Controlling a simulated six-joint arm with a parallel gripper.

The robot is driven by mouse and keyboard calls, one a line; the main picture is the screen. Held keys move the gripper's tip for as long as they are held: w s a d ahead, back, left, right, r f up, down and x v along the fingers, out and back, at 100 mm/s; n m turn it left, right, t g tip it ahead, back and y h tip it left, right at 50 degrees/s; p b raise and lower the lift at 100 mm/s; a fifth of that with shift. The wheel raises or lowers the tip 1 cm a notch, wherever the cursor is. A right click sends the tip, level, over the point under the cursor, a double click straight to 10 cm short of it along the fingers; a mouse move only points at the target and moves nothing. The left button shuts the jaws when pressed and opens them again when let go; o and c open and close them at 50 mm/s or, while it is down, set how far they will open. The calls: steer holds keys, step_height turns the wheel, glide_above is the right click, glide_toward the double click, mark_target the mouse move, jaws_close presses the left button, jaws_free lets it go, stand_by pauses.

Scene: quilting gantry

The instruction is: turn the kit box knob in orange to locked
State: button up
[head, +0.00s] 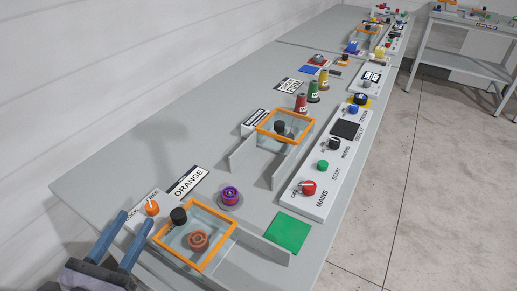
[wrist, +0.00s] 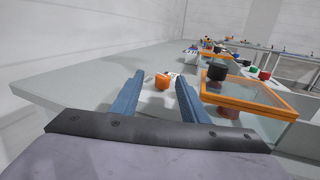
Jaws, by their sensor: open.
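The orange knob (head: 152,208) stands on a white plate beside the orange-framed kit box (head: 195,264) at the front left of the table. The plate's printing is partly hidden; part of the word LOCK shows. A sign (head: 187,183) reading ORANGE lies just behind it. My gripper (head: 138,218) is open and empty, its two blue fingers just short of the knob. In the wrist view the knob (wrist: 162,82) appears between the fingertips (wrist: 160,75), a little beyond them, with no contact visible. I cannot tell which way the knob points.
The box's clear lid has a black handle (head: 179,216), close to the right of my fingers; a brown-orange spool (head: 197,240) is under it. The table to the left is bare.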

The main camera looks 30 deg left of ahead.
mark_target(147, 204)
steer(key=shift+m+y, duration=0.6)
steer(key=shift+y, duration=0.1)
steer(key=w+r, duration=0.2)
steer(key=w+a+r+b, duration=0.1)
steer(key=w+r, duration=0.1)
steer(key=w+a+r, duration=0.1)
steer(key=w+r, duration=0.1)
steer(key=w, duration=0.1)
steer(key=shift+a+b, duration=0.25)
steer(key=shift+b, duration=0.1)
steer(key=w+d+r+m+h+p, duration=0.1)
steer(key=w+d+r+m, duration=0.15)
steer(key=w, duration=0.45)
steer(key=w+d+r+m+h, duration=0.1)
steer(key=w+d+h, duration=0.15)
steer(key=w, duration=0.45)
steer(key=w+d+f+m+g+h+p, duration=0.2)
steer(key=w+d+m+g+h+p, duration=0.1)
steer(key=w+d, duration=0.6)
steer(key=shift+w+d+f+m+h+p, duration=0.15)
steer(key=shift+d+f+m+h+p, duration=0.5)
steer(key=shift+d, duration=1.5)
steer(key=shift+o, duration=0.2)
steer(key=shift+r+m+b, duration=0.25)
steer(key=shift+m+b, duration=0.05)
steer(key=shift+m, duration=0.1)
